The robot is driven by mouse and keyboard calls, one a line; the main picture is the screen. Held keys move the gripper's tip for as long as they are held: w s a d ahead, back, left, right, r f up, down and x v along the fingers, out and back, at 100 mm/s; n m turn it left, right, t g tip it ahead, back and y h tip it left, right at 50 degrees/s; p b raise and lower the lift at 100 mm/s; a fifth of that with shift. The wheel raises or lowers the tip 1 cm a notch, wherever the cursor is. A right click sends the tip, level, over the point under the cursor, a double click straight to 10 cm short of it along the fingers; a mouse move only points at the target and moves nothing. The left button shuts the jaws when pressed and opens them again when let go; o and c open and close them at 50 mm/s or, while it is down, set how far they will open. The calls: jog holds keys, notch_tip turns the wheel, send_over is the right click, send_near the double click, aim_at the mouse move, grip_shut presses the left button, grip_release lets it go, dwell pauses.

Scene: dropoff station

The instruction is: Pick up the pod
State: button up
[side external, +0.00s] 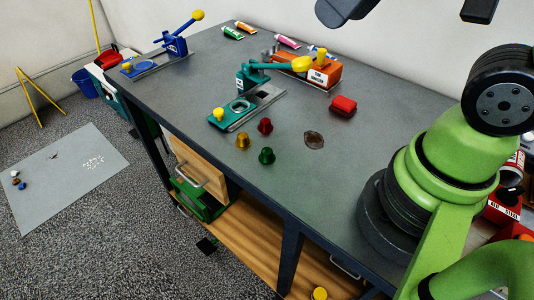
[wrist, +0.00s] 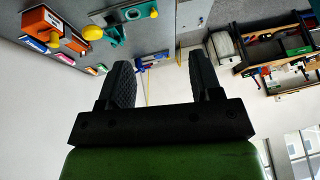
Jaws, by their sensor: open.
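Three small pods stand close together on the grey workbench (side external: 340,185) in the side external view: a red pod (side external: 265,126), a gold pod (side external: 243,141) and a dark green pod (side external: 266,156). They stand in front of a teal lever press (side external: 250,82). My gripper (wrist: 161,80) is open and empty in the wrist view, its two dark fingers wide apart. It points away from the bench top, and no pod shows between the fingers. The pods cannot be made out in the wrist view.
A red block (side external: 343,106) and a brown stain (side external: 314,140) lie right of the pods. An orange machine (side external: 318,76) stands behind, and a blue lever press (side external: 175,45) at the far left end. Small tubes (side external: 287,42) lie along the back. The bench front is clear.

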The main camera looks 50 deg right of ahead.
jog(key=w+f+n+g, duration=0.3)
jog(key=w+f+n, duration=0.5)
jog(key=f+n, duration=0.15)
jog(key=n+g+h, duration=0.2)
jog(key=n+g, duration=0.1)
jog(key=n, duration=0.5)
send_over(268, 153)
notch_tip(268, 153, down, 10)
jog(key=f, duration=0.4)
jog(key=shift+s+d, duration=0.15)
jog(key=shift+s, duration=0.05)
jog(key=shift+w+f, duration=0.2)
jog(key=shift+f, duration=2.8)
jog(key=shift+c, duration=0.2)
jog(key=c, duration=0.8)
